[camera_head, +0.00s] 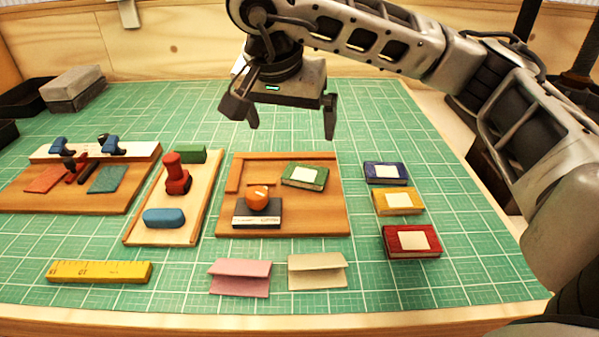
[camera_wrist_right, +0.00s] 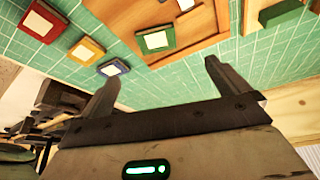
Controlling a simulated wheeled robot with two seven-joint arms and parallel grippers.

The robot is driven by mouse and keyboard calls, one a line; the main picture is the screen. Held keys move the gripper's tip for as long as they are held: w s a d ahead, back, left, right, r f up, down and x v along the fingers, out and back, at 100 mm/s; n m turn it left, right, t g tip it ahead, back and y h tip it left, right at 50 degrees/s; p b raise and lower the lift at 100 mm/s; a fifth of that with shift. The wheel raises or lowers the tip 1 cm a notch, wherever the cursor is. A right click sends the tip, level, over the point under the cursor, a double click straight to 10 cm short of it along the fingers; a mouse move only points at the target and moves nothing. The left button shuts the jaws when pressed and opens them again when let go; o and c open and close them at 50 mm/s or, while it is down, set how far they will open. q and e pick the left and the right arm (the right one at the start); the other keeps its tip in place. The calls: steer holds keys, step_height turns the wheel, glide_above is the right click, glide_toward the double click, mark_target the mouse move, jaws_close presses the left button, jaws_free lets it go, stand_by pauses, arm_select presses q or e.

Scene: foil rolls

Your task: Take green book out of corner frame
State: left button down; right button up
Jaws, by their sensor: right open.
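The green book (camera_head: 305,176) with a pale label lies on the wooden corner frame (camera_head: 334,221), toward its right back part. It also shows in the right wrist view (camera_wrist_right: 156,40). The frame has raised strips along its back and left. My right gripper (camera_head: 292,122) is open and empty above the mat, behind the frame and clear of the book. Its two fingers show apart in the right wrist view (camera_wrist_right: 160,82). My left gripper is not in view.
An orange knob (camera_head: 257,197) on a dark block stands on the frame's front left. Blue (camera_head: 386,173), yellow (camera_head: 398,201) and red (camera_head: 411,241) books lie to the right. Pink (camera_head: 240,277) and beige (camera_head: 317,271) folded pieces lie in front. A tray (camera_head: 146,234) with a red stamp-like object stands left.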

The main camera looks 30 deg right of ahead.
glide_toward(305, 173)
steer(key=x, duration=0.1)
steer(key=b+x, duration=0.1)
steer(key=shift+w+a+f, duration=0.2)
steer(key=shift+f, duration=0.2)
steer(key=x, duration=0.2)
steer(key=p+x, duration=0.1)
steer(key=x, duration=0.1)
steer(key=shift+s+d+f, duration=0.1)
steer(key=shift+d+f, duration=0.2)
steer(key=shift+d, duration=0.15)
steer(key=shift+f, duration=0.35)
steer(key=shift+c, duration=0.3)
steer(key=c, duration=1)
